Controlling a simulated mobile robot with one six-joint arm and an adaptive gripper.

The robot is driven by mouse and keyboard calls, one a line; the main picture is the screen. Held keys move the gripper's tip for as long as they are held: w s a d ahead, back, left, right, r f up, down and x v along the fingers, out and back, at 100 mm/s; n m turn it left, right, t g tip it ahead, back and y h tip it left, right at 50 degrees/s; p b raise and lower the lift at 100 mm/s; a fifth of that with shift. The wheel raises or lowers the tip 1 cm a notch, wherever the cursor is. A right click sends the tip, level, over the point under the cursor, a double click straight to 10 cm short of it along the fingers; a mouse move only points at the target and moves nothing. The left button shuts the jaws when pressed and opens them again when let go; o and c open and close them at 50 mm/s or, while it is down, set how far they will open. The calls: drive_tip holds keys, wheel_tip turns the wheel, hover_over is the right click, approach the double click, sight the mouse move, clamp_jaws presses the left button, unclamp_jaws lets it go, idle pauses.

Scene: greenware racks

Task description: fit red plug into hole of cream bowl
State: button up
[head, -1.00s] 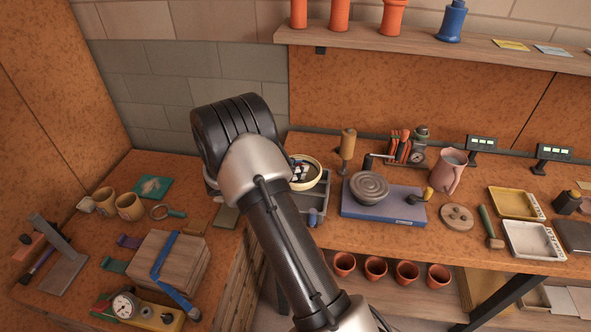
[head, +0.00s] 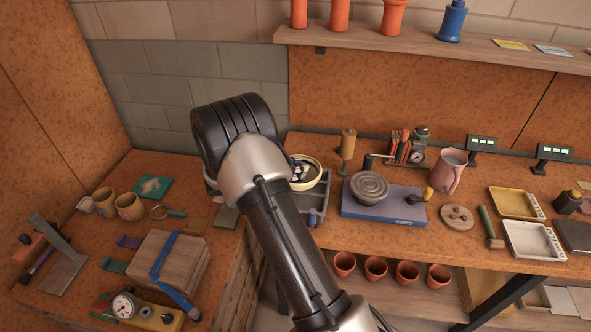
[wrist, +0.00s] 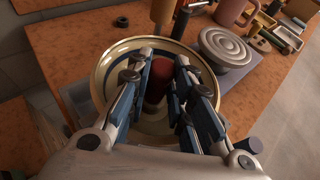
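The cream bowl (head: 311,186) stands at the left end of the long bench, partly hidden behind my arm in the head view. In the wrist view the bowl (wrist: 102,82) has a blue line inside its rim. My gripper (wrist: 162,66) reaches down into the bowl, with its blue-padded fingers on either side of the red plug (wrist: 157,82). The fingers appear closed on the plug, which is inside the bowl's outline near its middle. The hole and the plug's lower end are hidden, so I cannot tell whether the plug is seated.
A grey banding wheel (head: 369,187) on a blue base (head: 385,211) stands right of the bowl. A wooden-handled tool (head: 347,145) stands upright behind. A grey tray (head: 313,199) lies by the bowl. The left bench holds mugs (head: 129,207) and a wooden block (head: 150,262).

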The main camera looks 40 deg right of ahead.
drive_tip(key=shift+o, duration=0.5)
drive_tip(key=shift+a+f, duration=0.1)
drive_tip(key=shift+a, duration=0.55)
drive_tip(key=v, duration=0.9)
drive_tip(key=shift+w+a, duration=0.15)
drive_tip(key=shift+a, duration=0.05)
drive_tip(key=shift+a+r, duration=0.6)
drive_tip(key=shift+r, duration=0.05)
drive_tip(key=shift+r, duration=0.1)
drive_tip(key=s+a+r+m+y, duration=0.3)
drive_tip(key=s+r+m, duration=0.1)
drive_tip(key=s+r, duration=0.25)
drive_tip(key=s+a+r+m+y, duration=0.3)
drive_tip(key=s+r+m, duration=0.2)
drive_tip(key=s, duration=0.3)
drive_tip(key=s+a+r+m+t+y, duration=0.1)
drive_tip(key=s+a+m+t+y, duration=0.1)
drive_tip(key=s+a, duration=0.2)
drive_tip(key=s+a+r+m+t+y, duration=0.1)
drive_tip(key=s+a+m+y, duration=0.2)
drive_tip(key=s+a, duration=0.1)
drive_tip(key=s+a+r+m+t+y, duration=0.1)
drive_tip(key=s+a+m+t+y, duration=0.1)
drive_tip(key=s, duration=0.4)
drive_tip(key=shift+a+r+m+t+y, duration=0.1)
drive_tip(key=shift+a+m+t+y, duration=0.3)
drive_tip(key=shift+a, duration=1)
